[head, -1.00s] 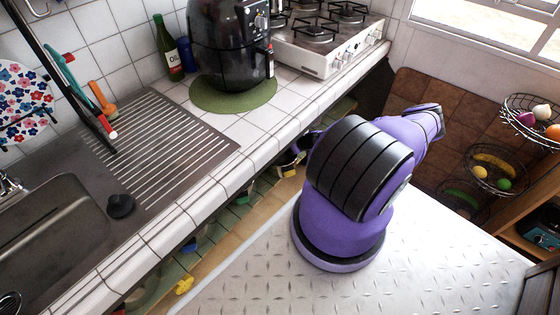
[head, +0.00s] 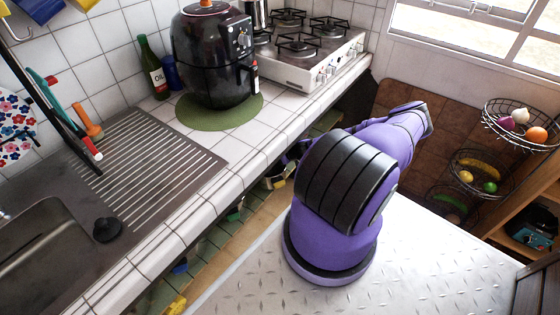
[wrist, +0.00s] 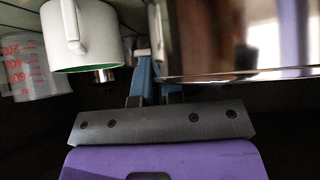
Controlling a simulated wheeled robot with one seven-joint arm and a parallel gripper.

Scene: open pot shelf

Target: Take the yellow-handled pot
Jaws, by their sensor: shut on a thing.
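In the wrist view my gripper (wrist: 148,65) has its blue fingers close together on a small pale piece at their tips. A large shiny metal pot (wrist: 235,40) lies right beside the fingers, its straight lower edge crossing the view. The fingers look closed at its side, but the handle is mostly hidden and its yellow colour cannot be confirmed there. In the head view my gripper is out of sight under the counter edge. A small yellow-and-white part (head: 275,183) shows there by my arm; I cannot tell what it belongs to.
In the wrist view a white mug (wrist: 85,35) with a green rim and a clear measuring jug (wrist: 30,70) are close on the left. The tiled counter (head: 190,205) overhangs the shelf. A black air fryer (head: 212,60), stove (head: 310,50) and fruit baskets (head: 485,185) stand around.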

